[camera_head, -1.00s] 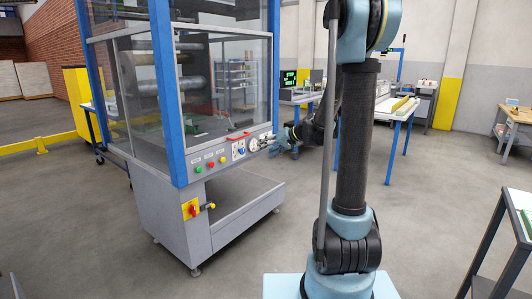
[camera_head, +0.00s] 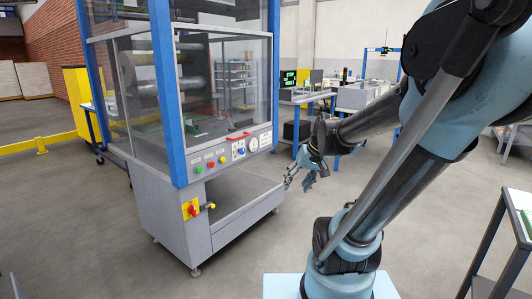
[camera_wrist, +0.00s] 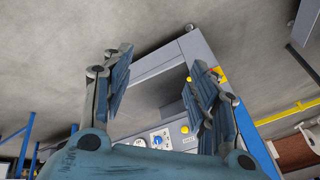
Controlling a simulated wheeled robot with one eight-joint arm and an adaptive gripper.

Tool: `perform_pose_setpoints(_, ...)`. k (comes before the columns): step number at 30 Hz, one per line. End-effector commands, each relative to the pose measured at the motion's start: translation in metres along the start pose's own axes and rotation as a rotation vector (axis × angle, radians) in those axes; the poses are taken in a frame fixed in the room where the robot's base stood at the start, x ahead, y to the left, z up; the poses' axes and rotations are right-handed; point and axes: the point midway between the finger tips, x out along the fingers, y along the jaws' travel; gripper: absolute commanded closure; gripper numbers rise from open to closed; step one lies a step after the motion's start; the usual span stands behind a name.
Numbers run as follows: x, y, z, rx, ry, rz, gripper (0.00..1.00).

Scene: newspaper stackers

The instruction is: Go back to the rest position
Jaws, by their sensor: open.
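My gripper (camera_head: 301,180) is open and empty in the head view. It hangs in the air just right of the machine's front, apart from its control panel. In the wrist view my gripper (camera_wrist: 160,88) shows two spread fingers with nothing between them. The stacker machine (camera_head: 185,222) is a grey cabinet with blue posts and clear panels. Its panel carries green and red buttons, a blue switch and a round gauge (camera_head: 253,144). The machine also shows tilted in the wrist view (camera_wrist: 172,88), beyond the fingers.
A red and yellow switch (camera_head: 192,209) sticks out from the machine's lower front. A dark-framed table (camera_head: 497,245) stands at the right edge. A yellow rail (camera_head: 20,146) runs at the left. The grey floor (camera_head: 95,235) is clear around the machine.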

Motion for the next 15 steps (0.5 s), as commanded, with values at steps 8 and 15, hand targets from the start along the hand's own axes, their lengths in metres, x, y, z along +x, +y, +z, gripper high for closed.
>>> perform_pose_setpoints(8, -0.008, 0.029, 0.076, 0.036, -0.072, 0.144, 0.46)
perform_pose_setpoints(15, -0.010, 0.054, 0.129, 0.070, -0.119, 0.259, 0.46)
